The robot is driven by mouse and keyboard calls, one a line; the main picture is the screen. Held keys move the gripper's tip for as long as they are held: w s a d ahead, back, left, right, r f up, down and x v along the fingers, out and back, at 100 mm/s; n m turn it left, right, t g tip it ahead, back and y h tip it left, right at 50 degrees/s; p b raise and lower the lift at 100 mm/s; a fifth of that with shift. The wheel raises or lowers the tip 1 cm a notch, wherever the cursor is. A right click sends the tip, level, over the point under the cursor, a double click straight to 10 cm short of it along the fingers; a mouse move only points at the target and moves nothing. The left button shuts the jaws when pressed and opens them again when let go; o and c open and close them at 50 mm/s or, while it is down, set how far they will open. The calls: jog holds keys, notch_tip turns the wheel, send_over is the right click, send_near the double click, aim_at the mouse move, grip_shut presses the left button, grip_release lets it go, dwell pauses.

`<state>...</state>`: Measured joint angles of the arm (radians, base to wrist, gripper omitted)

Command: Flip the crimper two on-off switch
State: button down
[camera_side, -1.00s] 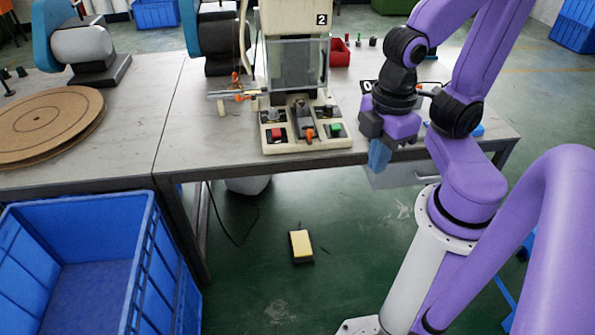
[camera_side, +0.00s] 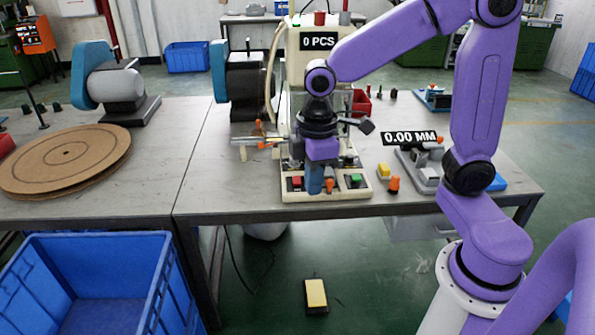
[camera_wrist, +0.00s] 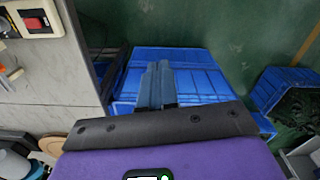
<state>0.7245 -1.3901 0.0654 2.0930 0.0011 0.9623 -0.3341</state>
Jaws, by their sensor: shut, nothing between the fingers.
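Crimper two (camera_side: 299,75) is the cream machine on the table. Its front base carries a red switch (camera_side: 296,181) at left, a green switch (camera_side: 355,181) at right and an orange-tipped lever (camera_side: 329,184) between them. My gripper (camera_side: 314,190) is in front of the base, between the red switch and the lever in the picture, with its blue fingers pointing down and shut. Whether they touch the base cannot be told. In the wrist view the red switch (camera_wrist: 35,22), in a black frame, is at upper left, apart from my shut, empty fingertips (camera_wrist: 157,68).
A yellow-topped pedal (camera_side: 316,294) lies on the floor. A small orange-topped item (camera_side: 393,184) and a gauge marked 0.00 MM stand right of the crimper. A blue crate (camera_side: 95,240) is at front left. Cardboard discs (camera_side: 65,160) lie on the left table.

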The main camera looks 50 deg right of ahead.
jog(key=w+d+f, duration=0.1)
jog(key=w+d, duration=0.2)
jog(key=w, duration=0.7)
jog(key=m, duration=0.2)
send_over(297, 177)
notch_tip(297, 177, down, 9)
jog(key=shift+s, duration=0.1)
notch_tip(297, 177, down, 14)
jog(key=shift+r, duration=0.1)
